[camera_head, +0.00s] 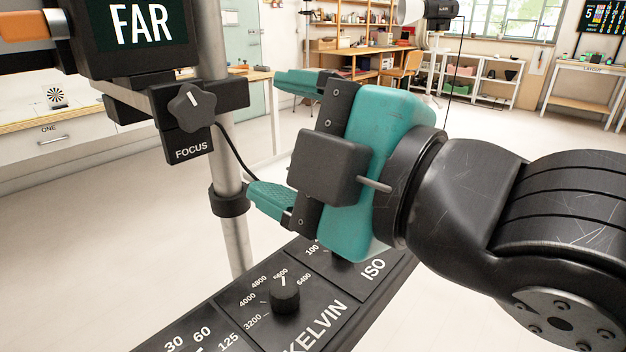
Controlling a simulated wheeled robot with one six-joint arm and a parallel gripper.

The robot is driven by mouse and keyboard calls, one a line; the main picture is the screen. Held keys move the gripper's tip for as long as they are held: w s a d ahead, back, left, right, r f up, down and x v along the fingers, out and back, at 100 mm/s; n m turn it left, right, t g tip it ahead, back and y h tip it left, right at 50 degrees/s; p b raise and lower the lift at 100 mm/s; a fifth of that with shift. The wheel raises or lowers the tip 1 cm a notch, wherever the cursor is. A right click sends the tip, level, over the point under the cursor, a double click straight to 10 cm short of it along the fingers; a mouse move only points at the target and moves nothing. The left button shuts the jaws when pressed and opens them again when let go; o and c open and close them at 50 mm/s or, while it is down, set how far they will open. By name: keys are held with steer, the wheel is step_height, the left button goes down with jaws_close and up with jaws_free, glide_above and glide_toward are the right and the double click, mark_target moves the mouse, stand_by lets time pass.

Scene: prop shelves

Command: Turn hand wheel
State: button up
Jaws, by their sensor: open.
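The hand wheel (192,108) is a dark grey star-shaped knob on a black block marked FOCUS, mounted beside a metal post (231,150) at the upper left. Above it a screen (137,25) reads FAR. My gripper (270,138) is teal and black and stands to the right of the wheel. Its two teal fingers are spread wide apart and point left toward the post. The space between them is empty, and the fingers appear clear of the wheel. How far the fingers are from the wheel in depth is hard to tell.
A black panel (240,305) with a KELVIN knob (285,294) and an ISO scale lies below my gripper. A black cable (233,150) hangs by the post. A black collar (229,201) rings the post. Benches and shelves stand far behind, with open floor between.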

steer(key=shift+b+v, duration=0.5)
steer(key=shift+v, duration=0.55)
steer(key=w+d+f+m+g+h, duration=0.1)
steer(key=d+f+m+h, duration=0.1)
steer(key=f+m, duration=0.1)
steer(key=w+d+f+m+g+h, duration=0.1)
steer(key=d+f+m+h, duration=0.1)
steer(key=f, duration=0.3)
steer(key=w+d+f+m+g+h, duration=0.2)
steer(key=d+f+m+h, duration=0.1)
steer(key=f+m, duration=0.1)
steer(key=shift+d, duration=0.35)
steer(key=s+d+f+m+g+h, duration=0.1)
steer(key=s+d+f+m+g, duration=0.1)
steer(key=d+f+m+g, duration=0.1)
steer(key=shift+d+f+h, duration=0.1)
steer(key=shift+d+h, duration=0.1)
steer(key=shift+h, duration=0.2)
steer(key=s+d+f+m+g, duration=0.1)
steer(key=s+d+m+g, duration=0.3)
steer(key=s+d+g, duration=0.1)
step_height(320, 180, up, 21)
steer(key=p, duration=2.1)
steer(key=shift+a+f+h, duration=0.25)
steer(key=shift+h, duration=0.15)
steer(key=shift+c, duration=0.4)
